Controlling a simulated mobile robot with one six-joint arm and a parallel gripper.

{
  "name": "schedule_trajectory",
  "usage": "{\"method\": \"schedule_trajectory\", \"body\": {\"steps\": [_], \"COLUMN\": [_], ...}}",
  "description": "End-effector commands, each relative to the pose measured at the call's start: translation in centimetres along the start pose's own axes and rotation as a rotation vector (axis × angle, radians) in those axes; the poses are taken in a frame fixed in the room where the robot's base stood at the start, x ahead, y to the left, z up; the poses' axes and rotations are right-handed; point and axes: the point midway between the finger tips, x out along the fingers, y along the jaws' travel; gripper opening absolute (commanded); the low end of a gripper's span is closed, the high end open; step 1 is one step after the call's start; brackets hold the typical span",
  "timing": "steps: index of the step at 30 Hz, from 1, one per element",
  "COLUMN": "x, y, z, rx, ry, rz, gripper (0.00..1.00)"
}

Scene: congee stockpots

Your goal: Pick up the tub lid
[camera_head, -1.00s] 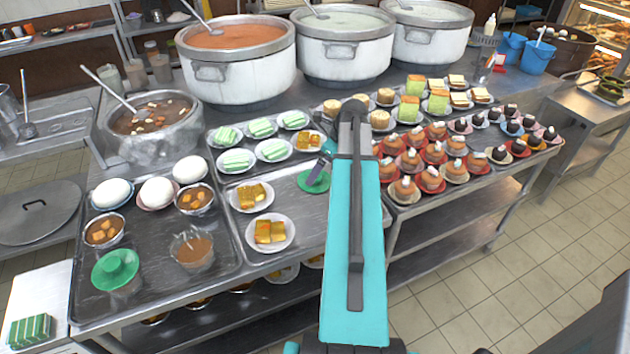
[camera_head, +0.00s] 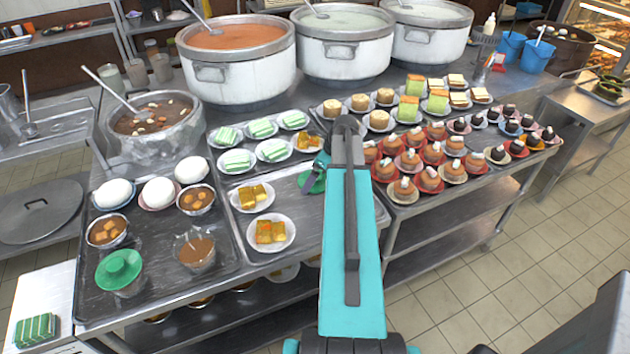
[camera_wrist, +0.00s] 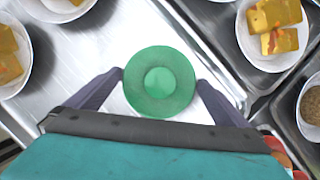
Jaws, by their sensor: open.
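A round green tub lid (camera_wrist: 159,82) with a raised centre knob lies on a bare metal tray (camera_wrist: 85,75). In the wrist view my gripper (camera_wrist: 161,79) is open, with one dark finger on each side of the lid, close to its rim. I cannot tell whether the fingers touch it. In the head view the lid (camera_head: 319,186) is mostly hidden behind my gripper and arm. A second green lid (camera_head: 118,268) sits on a clear tub at the left end of the dark tray.
Plates of yellow cakes (camera_head: 271,232) stand left of the lid and green cakes (camera_head: 237,161) behind it. Many small red-plated cakes (camera_head: 404,190) stand to the right. Large stockpots (camera_head: 236,60) line the back. The tray around the lid is partly bare.

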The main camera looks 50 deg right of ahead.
Motion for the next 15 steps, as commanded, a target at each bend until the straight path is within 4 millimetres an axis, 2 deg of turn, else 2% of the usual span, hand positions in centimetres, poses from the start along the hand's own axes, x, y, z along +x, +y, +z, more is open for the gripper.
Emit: {"method": "schedule_trajectory", "body": {"steps": [9,14,15], "x": [-0.01,-0.01,-0.01], "y": [0.01,0.02,0.02], "z": [0.01,0.02,0.02], "rx": [0.000,0.000,0.000], "ry": [0.000,0.000,0.000], "rz": [0.000,0.000,0.000], "gripper": [1.00,0.75,0.73]}}
